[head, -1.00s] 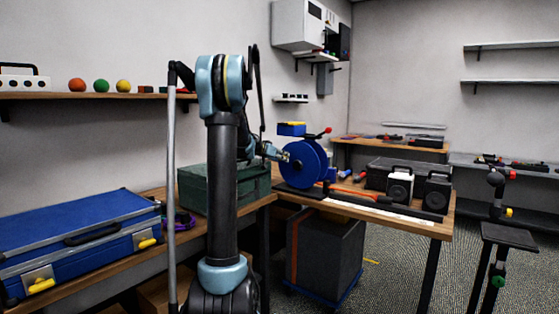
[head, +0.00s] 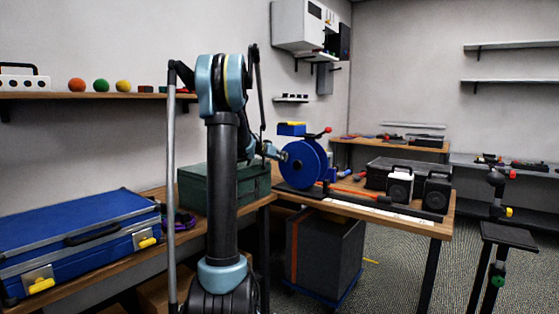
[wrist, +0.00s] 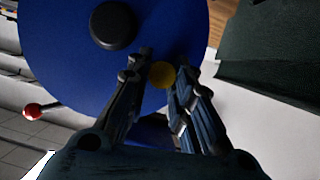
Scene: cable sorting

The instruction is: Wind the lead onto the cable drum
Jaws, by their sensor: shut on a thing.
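The cable drum (head: 304,168) is a large blue disc standing upright on a dark base on the bench. In the wrist view its blue face (wrist: 60,55) fills the upper left, with a black hub (wrist: 113,25). My gripper (head: 280,154) is at the drum's left side in the head view. In the wrist view my gripper (wrist: 160,70) has its fingers around a yellow knob (wrist: 162,75) in front of the drum face, and is shut on it. I cannot make out the lead for certain; a thin red length (head: 350,189) lies on the bench right of the drum.
A green case (head: 195,190) stands close left of the drum, behind my arm. Black boxes (head: 437,194) stand at the bench's right. A red-tipped lever (head: 327,130) rises by the drum. A blue case (head: 75,235) lies at left. A dark bin (head: 325,250) is below.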

